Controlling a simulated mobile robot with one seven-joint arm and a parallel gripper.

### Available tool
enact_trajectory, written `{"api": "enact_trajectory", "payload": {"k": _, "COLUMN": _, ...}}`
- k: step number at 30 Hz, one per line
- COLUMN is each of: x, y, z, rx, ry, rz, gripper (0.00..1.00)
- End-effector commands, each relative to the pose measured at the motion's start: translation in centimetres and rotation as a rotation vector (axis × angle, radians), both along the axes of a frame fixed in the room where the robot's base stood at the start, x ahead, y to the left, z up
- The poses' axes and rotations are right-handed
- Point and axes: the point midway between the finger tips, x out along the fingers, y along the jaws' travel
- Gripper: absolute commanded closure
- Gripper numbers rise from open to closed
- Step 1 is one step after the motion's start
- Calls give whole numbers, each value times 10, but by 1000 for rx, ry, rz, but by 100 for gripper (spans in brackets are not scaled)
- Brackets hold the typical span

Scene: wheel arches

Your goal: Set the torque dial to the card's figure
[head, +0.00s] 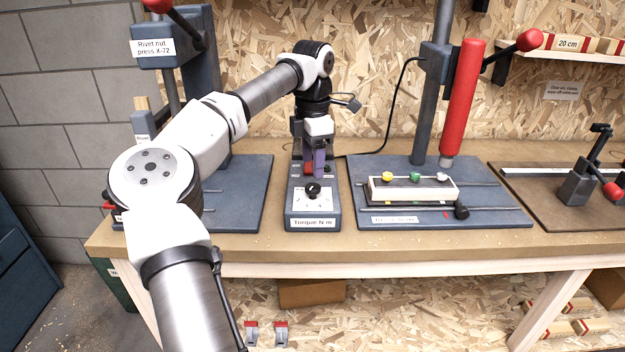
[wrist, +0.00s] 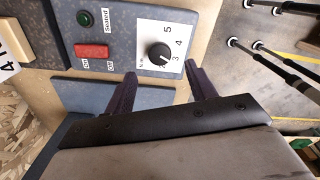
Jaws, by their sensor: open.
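The torque dial (head: 313,190) is a round black knob on a white numbered plate, on the front of a grey-blue box labelled Torque N·m. In the wrist view the dial (wrist: 159,54) has 3, 4 and 5 readable beside it; I cannot tell for sure where its pointer stands. My gripper (head: 315,172) is open and empty, pointing down just behind the dial. In the wrist view its two purple fingers (wrist: 160,78) are apart, with the dial beyond their tips, not between them. A white card (wrist: 10,66) with a figure like 4 is cut off at the left edge.
A red switch (wrist: 92,51) and a green Seated lamp (wrist: 84,18) sit on the same box, close to the dial. The rivet nut press (head: 170,45) stands left. A red-handled press and a white tray (head: 412,194) with coloured pieces stand right. The bench front is clear.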

Motion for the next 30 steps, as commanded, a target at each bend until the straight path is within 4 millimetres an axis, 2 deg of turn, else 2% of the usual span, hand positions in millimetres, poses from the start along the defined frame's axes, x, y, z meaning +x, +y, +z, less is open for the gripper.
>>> {"api": "enact_trajectory", "payload": {"k": 3, "x": -1, "y": 0, "z": -24, "rx": 0, "ry": 2, "rz": -2, "gripper": 44}}
{"api": "enact_trajectory", "payload": {"k": 9, "x": 0, "y": 0, "z": -51, "rx": -1, "ry": 1, "rz": 0, "gripper": 44}}
{"api": "enact_trajectory", "payload": {"k": 15, "x": 0, "y": -1, "z": -61, "rx": -2, "ry": -1, "rz": -1, "gripper": 44}}
{"api": "enact_trajectory", "payload": {"k": 22, "x": 0, "y": -1, "z": -61, "rx": -2, "ry": -2, "rz": -1, "gripper": 44}}
{"api": "enact_trajectory", "payload": {"k": 30, "x": 0, "y": -1, "z": -61, "rx": -2, "ry": -1, "rz": -1, "gripper": 80}}
